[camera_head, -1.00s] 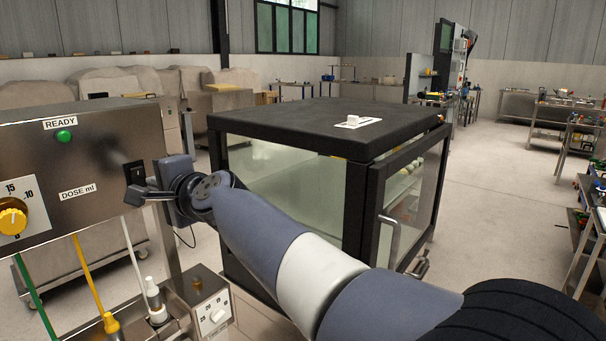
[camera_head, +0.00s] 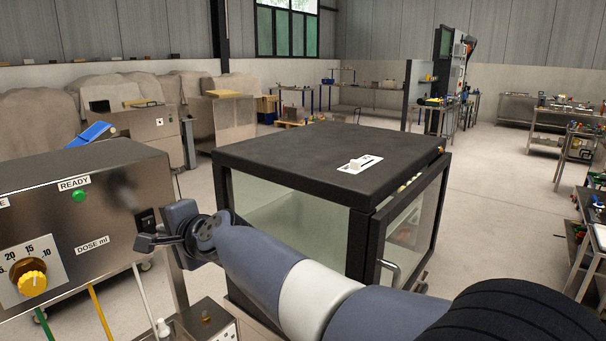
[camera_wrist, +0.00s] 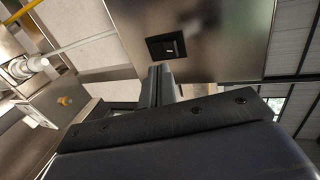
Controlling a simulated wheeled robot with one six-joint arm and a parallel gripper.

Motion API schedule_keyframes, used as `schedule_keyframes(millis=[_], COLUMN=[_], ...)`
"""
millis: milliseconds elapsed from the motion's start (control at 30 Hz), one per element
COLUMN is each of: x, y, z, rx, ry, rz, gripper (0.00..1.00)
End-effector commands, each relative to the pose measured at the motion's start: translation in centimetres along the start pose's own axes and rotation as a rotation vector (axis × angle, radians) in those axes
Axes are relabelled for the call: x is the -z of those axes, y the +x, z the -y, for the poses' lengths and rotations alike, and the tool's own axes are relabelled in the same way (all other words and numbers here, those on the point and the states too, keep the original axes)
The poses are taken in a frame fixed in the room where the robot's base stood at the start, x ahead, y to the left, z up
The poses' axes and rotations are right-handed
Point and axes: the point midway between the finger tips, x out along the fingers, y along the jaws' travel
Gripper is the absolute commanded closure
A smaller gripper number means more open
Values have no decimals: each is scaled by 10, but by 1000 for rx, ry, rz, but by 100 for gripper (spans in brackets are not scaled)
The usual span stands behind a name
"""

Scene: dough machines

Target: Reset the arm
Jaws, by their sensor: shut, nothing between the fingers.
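My gripper (camera_head: 143,243) is at the left in the head view, in front of the right end of the steel dosing panel (camera_head: 110,215). Its fingers are together with nothing between them. In the wrist view the closed fingers (camera_wrist: 158,72) point at the panel face, just below a black rocker switch (camera_wrist: 166,47). The same switch shows in the head view (camera_head: 147,221), right above the gripper. I cannot tell whether the fingertips touch the panel. My arm stretches from the lower right across to the panel.
A black glass-sided cabinet (camera_head: 330,160) with a white switch on its top stands right behind my arm. The panel carries a green READY lamp (camera_head: 79,196) and a yellow dose knob (camera_head: 32,283). Coloured hoses hang below it. Open floor (camera_head: 490,200) lies to the right.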

Motion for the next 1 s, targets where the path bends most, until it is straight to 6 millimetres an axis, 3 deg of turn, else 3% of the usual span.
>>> schedule_keyframes(millis=[467, 800, 1000], x=[-3, -3, -3], y=[-15, -65, -85], z=[9, 8, 10], rx=[-82, -78, -78], ry=[-1, 0, 0], rz=[3, 2, 2], gripper=[100, 100, 100])
